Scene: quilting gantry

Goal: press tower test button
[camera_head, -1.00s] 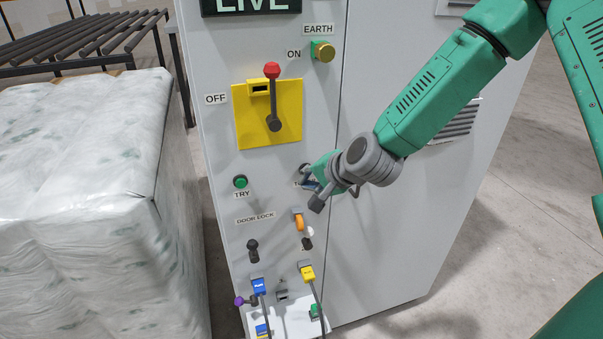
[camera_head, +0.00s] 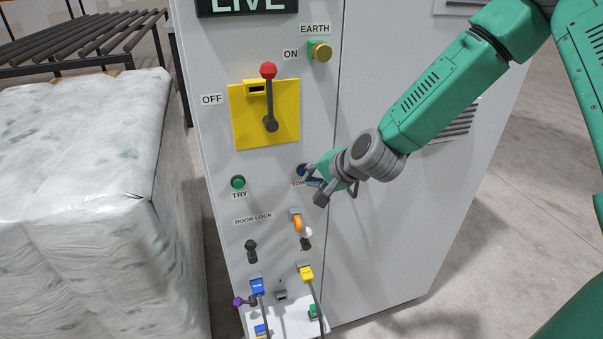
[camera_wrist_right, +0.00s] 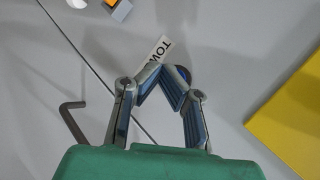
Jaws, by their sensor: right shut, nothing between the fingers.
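The tower test button is a dark blue round button (camera_head: 302,170) on the grey cabinet front, above a partly covered label reading "TOW" (camera_head: 298,184). In the right wrist view the blue button (camera_wrist_right: 184,72) shows partly behind my fingers, beside the label (camera_wrist_right: 157,54). My right gripper (camera_head: 311,177) is shut and empty, its fingertips just to the right of the button and very close to the panel. The fingers also show in the right wrist view (camera_wrist_right: 165,76). I cannot tell whether they touch the button. My left gripper is out of view.
The green TRY button (camera_head: 238,182) is to the left. A red-knobbed lever (camera_head: 270,100) stands on a yellow plate above. Below are an orange part (camera_head: 297,223), a yellow plug (camera_head: 306,273) and a blue plug (camera_head: 257,286). A wrapped pallet load (camera_head: 75,190) fills the left.

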